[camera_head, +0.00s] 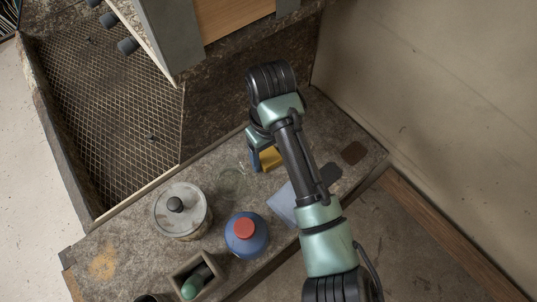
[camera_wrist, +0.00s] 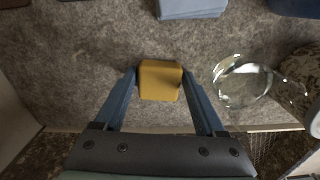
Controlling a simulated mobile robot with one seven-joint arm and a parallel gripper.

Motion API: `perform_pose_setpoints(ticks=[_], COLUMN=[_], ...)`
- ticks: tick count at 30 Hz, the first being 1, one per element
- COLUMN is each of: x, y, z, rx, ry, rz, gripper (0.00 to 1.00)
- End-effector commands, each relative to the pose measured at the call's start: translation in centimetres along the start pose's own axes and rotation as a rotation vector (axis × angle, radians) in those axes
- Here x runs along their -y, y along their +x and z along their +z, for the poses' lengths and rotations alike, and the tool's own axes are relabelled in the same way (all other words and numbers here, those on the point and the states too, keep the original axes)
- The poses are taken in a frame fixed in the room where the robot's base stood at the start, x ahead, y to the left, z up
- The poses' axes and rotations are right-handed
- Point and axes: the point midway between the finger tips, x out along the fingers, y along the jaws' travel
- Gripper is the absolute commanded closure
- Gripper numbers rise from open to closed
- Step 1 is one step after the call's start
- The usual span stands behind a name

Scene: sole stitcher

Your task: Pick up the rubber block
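A yellow block, the only block-like thing near my gripper and seemingly the rubber block, lies on the stone-like worktop (camera_head: 135,222). In the head view the block (camera_head: 271,158) is partly hidden by my arm. In the wrist view the block (camera_wrist: 160,80) sits between the two blue fingertips. My gripper (camera_wrist: 160,72) is open, with one finger on each side of the block. Narrow gaps show beside the block's near part; at the fingertips I cannot tell whether they touch it.
A clear glass item (camera_wrist: 243,82) stands close to the right of the block in the wrist view. A lidded metal pot (camera_head: 181,211), a blue bottle with a red cap (camera_head: 245,235) and a folded blue-grey cloth (camera_head: 284,205) are nearby. A wall (camera_head: 430,90) bounds the right side.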

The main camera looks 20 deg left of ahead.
Motion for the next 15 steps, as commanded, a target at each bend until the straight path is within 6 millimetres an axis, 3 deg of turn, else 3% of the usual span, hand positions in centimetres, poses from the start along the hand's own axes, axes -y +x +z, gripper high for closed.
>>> perform_pose_setpoints(ticks=[2, 10, 15], x=[-0.01, -0.01, -0.02], y=[-0.03, -0.04, -0.05], z=[-0.01, -0.01, -0.01], rx=[0.000, 0.000, -0.001], ry=[0.000, 0.000, 0.000], rz=[0.000, 0.000, 0.001], gripper=[0.44, 0.93, 0.94])
